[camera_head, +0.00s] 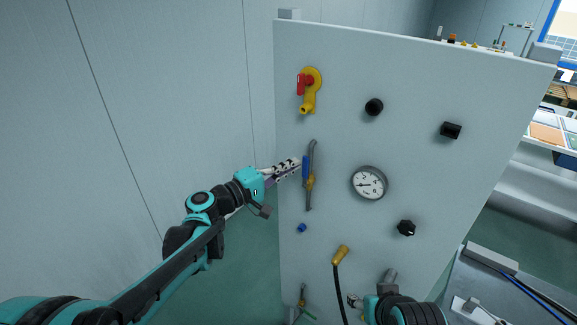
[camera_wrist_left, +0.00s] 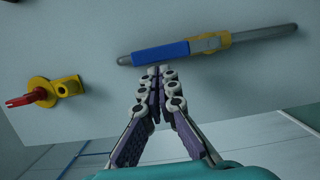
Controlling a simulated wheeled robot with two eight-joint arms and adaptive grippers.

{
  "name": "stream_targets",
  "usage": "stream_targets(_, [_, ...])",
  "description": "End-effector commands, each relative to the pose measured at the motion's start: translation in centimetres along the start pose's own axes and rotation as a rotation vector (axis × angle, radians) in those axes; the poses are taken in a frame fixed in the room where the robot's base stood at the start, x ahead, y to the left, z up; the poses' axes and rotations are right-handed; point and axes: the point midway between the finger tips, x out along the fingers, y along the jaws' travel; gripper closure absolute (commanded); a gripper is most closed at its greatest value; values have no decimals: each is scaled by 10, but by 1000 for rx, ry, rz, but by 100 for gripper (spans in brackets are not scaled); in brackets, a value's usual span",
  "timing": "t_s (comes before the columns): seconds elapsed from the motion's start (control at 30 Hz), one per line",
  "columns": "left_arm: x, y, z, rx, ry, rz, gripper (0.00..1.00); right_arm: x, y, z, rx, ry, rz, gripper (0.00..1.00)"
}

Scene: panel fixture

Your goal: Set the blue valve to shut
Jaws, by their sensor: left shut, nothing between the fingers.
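The blue valve has a long blue handle (camera_head: 306,167) and a yellow body, set on a grey upright pipe (camera_head: 311,147) on the panel. The handle lies along the pipe; it also shows in the left wrist view (camera_wrist_left: 160,52). My left gripper (camera_head: 297,164) is shut and empty, its fingertips at the left side of the handle. In the left wrist view its fingertips (camera_wrist_left: 161,70) are just below the handle's edge; whether they touch I cannot tell. My right gripper (camera_head: 354,299) is low in front of the panel, small and partly hidden by its arm.
A yellow tap with a red handle (camera_head: 308,90) is above the valve. A pressure gauge (camera_head: 369,183), black knobs (camera_head: 374,107) and a small blue knob (camera_head: 301,228) are on the panel (camera_head: 420,60). A yellow hose fitting (camera_head: 341,255) is below. Left of the panel is open floor.

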Motion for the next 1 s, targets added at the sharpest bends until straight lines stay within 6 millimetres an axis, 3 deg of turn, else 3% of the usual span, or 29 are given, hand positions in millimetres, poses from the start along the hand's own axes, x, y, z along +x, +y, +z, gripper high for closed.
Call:
stream_targets(0.73, [2,4,8,108,-1,-27,100,-6,0,-4,0,0,0,44])
stream_targets(1.0, [4,7,18,234,-3,-59,100,-12,0,-9,0,0,0,44])
